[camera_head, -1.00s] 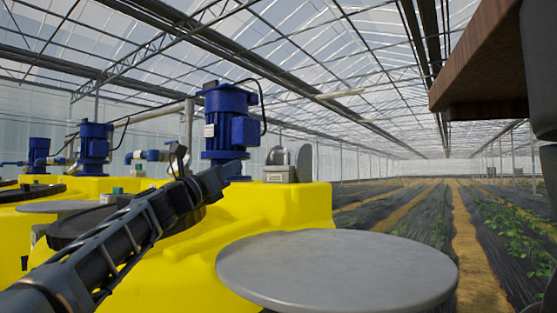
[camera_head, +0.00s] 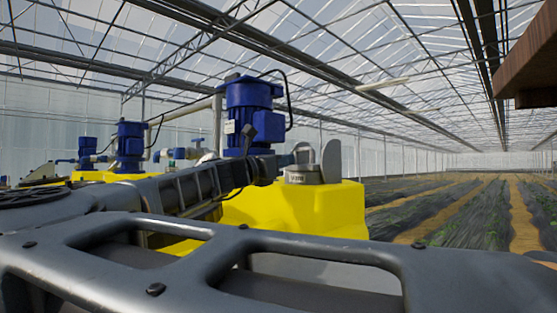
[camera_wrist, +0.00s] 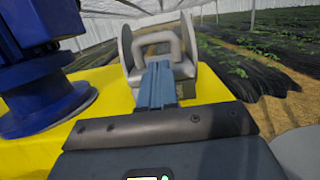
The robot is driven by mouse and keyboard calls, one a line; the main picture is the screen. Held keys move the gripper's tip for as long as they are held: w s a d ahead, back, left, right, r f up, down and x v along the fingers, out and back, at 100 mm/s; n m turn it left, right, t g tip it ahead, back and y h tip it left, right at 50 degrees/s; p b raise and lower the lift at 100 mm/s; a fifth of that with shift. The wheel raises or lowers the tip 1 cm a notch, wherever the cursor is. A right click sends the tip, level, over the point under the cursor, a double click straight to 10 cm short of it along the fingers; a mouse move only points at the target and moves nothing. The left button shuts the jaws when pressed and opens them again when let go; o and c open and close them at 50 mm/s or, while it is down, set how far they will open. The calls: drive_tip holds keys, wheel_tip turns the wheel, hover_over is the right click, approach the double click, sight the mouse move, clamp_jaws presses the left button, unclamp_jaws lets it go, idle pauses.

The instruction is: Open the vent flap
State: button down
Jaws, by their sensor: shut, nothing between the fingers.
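The vent (camera_head: 303,174) is a small grey housing with a label on top of the yellow tank. An upright grey disc-like plate (camera_head: 332,161) stands at its right side, and a pale U-shaped handle (camera_head: 304,151) rises beside it. In the wrist view the handle (camera_wrist: 157,42) arches between two upright grey round plates, the right one (camera_wrist: 188,42) nearer the crop rows. My gripper (camera_wrist: 157,68) is shut and empty, its blue-grey fingers pointing at the handle from just in front. In the head view my gripper (camera_head: 276,165) is just left of the vent. Contact cannot be told.
A blue pump motor (camera_head: 248,108) stands on the yellow tank (camera_head: 300,211) close to the left of the vent; it also looms in the wrist view (camera_wrist: 42,65). More blue motors stand further left. A brown board (camera_head: 530,60) hangs at upper right. Crop rows lie open beyond.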

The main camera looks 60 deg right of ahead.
sight(297, 157)
drive_tip(key=shift+p+x, duration=0.6)
drive_tip(key=shift+x, duration=2.05)
drive_tip(key=shift+a+r, duration=0.1)
drive_tip(key=shift+a, duration=0.05)
